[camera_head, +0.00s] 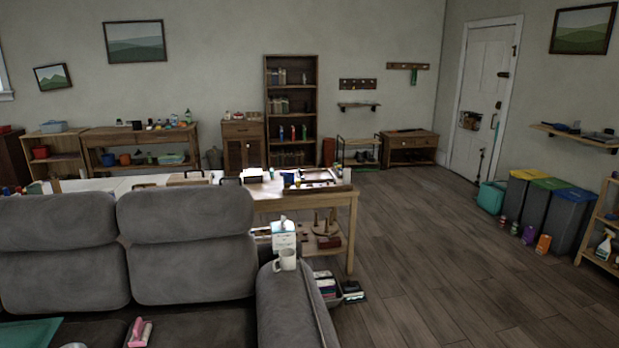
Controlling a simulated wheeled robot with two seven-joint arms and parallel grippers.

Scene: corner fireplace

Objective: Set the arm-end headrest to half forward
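The grey sofa stands at the lower left with its back cushions facing me. The headrest nearest the right arm, the arm-end headrest (186,213), is a padded roll at the top of its back cushion (188,268). It looks upright; its exact tilt is hard to tell. A second headrest (58,221) sits beside it on the left. The sofa arm (293,308) carries a white mug (286,260). Neither of my grippers shows in the head view.
A wooden table (352,215) with trays and small items stands right behind the sofa. A pink item (139,332) and a green cloth or tray (28,332) lie on the seat. The wooden floor (420,270) to the right is clear. Several bins (543,212) line the right wall.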

